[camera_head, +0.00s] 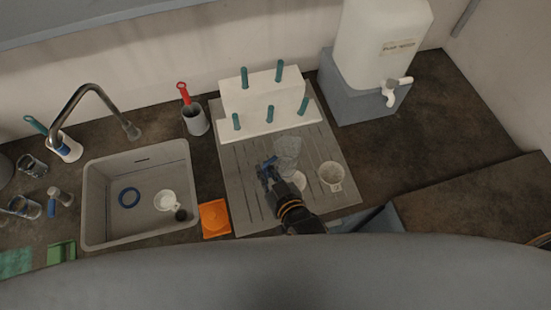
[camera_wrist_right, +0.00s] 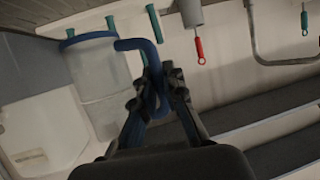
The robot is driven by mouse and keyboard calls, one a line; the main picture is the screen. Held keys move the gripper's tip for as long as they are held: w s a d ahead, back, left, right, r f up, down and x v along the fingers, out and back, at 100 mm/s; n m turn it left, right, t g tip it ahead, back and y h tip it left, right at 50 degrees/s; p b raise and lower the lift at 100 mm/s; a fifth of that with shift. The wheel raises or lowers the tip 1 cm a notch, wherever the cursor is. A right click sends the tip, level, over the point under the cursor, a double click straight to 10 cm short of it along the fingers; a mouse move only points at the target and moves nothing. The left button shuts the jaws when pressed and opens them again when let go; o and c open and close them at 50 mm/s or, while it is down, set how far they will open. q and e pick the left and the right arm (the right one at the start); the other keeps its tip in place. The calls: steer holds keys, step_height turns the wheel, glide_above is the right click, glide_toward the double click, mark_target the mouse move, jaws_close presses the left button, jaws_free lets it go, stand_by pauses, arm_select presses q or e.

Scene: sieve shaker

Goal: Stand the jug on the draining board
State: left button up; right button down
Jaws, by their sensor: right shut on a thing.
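The clear jug (camera_head: 287,149) is over the draining board (camera_head: 246,205), just in front of the white peg block. My right gripper (camera_head: 268,172) is shut on its blue handle. The right wrist view shows the jug (camera_wrist_right: 100,88) beside the fingers (camera_wrist_right: 157,88), with its blue rim toward the picture's top. That view is upside down against the room, so the jug appears mouth down. I cannot tell whether it touches the board. My left gripper is not in view.
A clear cup (camera_head: 331,178) stands on the board to the right. The white peg block (camera_head: 268,103) is at the back. An orange item (camera_head: 214,217) lies between. The board's left part is bare.

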steer(key=w+f+b, duration=0.3)
steer(key=w+f, duration=0.1)
steer(key=w+f+b, duration=0.7)
steer(key=w+f, duration=0.1)
steer(key=shift+w+a+f+b, duration=0.2)
steer(key=shift+a+b, duration=0.1)
steer(key=shift+b, duration=0.1)
steer(key=shift+r, duration=0.15)
steer(key=shift+s, duration=0.1)
steer(key=c, duration=1.8)
jaws_free()
steer(key=shift+f, duration=0.2)
steer(key=o, duration=0.4)
